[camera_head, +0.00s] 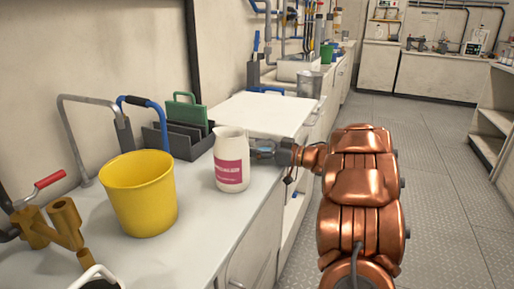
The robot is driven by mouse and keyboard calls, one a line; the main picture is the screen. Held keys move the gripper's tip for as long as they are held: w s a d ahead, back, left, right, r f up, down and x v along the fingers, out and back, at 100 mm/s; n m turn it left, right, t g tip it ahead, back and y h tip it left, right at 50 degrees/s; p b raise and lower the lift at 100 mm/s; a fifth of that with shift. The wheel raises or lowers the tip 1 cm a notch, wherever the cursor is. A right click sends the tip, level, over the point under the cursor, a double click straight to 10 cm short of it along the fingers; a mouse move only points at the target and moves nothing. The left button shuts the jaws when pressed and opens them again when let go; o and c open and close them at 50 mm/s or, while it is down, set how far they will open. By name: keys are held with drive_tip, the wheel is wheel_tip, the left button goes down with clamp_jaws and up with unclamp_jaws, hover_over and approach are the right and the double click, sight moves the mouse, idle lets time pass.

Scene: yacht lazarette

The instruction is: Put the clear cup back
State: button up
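My gripper (264,151) reaches in from the right over the counter's front edge, just right of a white jug with a pink label (231,160). Its fingertips are small and partly hidden by the jug, so I cannot tell whether they are open or shut, or touch anything. A see-through grey vessel (309,84) stands farther back near the counter's front edge. It may be the clear cup, but it is too small to be sure.
A yellow bucket (138,195) stands left of the jug. A dark rack with a green-handled item (184,130), a raised white panel (262,113) and brass fittings (50,225) take up counter space. The floor aisle (440,160) on the right is clear.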

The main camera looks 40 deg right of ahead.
sight(273, 149)
drive_tip(key=o, duration=0.3)
drive_tip(key=shift+r, duration=0.1)
drive_tip(key=shift+s+d+r, duration=0.15)
drive_tip(key=p+v, duration=0.3)
drive_tip(key=v, duration=0.7)
drive_tip(key=shift+p+v, duration=0.35)
drive_tip(key=shift+v, duration=0.45)
